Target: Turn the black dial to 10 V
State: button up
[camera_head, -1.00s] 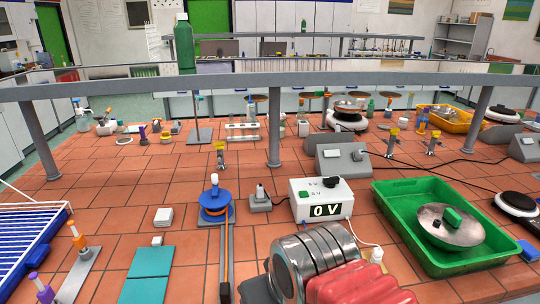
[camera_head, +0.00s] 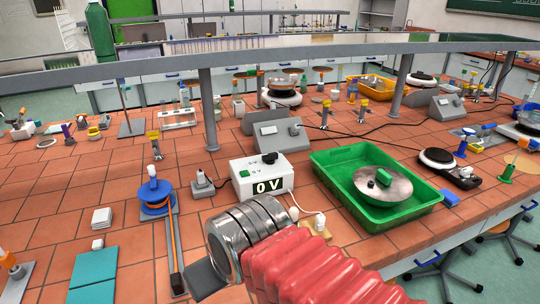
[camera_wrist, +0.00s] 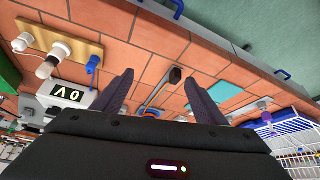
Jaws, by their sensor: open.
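The black dial (camera_head: 270,158) sits on top of a white power supply box (camera_head: 244,184) at the middle of the bench. The box's front display (camera_head: 269,186) reads 0 V. In the head view, my arm is in front of the box.
A blue-topped stand (camera_head: 157,198) and a small grey device (camera_head: 202,188) stand left. A grey shelf rail (camera_head: 300,54) on posts crosses behind.

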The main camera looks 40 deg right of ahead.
jog(key=w+d+r+m+g+h, duration=0.1)
jog(key=w+d+m, duration=0.2)
jog(key=w+d, duration=1.2)
jog(key=w+d+r+m+g, duration=0.1)
jog(key=w+d+m, duration=0.1)
jog(key=w+d, duration=1.3)
jog(key=d+r+n, duration=0.1)
jog(key=d+r, duration=0.5)
jog(key=d, duration=0.2)
jog(key=shift+w+r+n+t, duration=0.3)
jog(key=shift+n, duration=0.1)
